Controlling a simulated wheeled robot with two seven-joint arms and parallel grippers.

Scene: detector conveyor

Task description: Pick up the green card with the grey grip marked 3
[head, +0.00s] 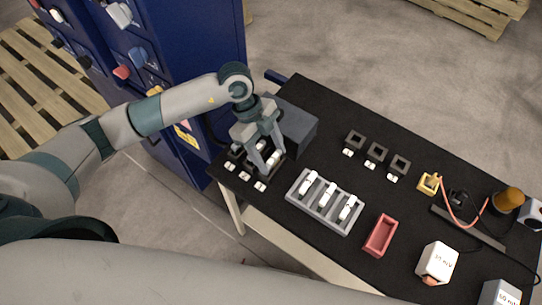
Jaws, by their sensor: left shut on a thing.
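My left gripper (268,168) points down at the far left end of the black table. It is shut on a small piece with a pale grip (274,155), apparently a card, among dark slotted blocks. The fingers hide most of it, and no green colour or number can be read. White tags (245,176) lie in front of these blocks. A grey rack (298,202) in the middle of the table holds several upright pieces with white grips (347,207). My right gripper is not in view.
A dark grey box (298,124) stands close behind my left gripper. Several dark square holders (376,152) stand at the back. A red tray (381,236), a white box (436,262) and an orange-topped lamp (508,200) are to the right. A blue cabinet (200,60) stands at the left.

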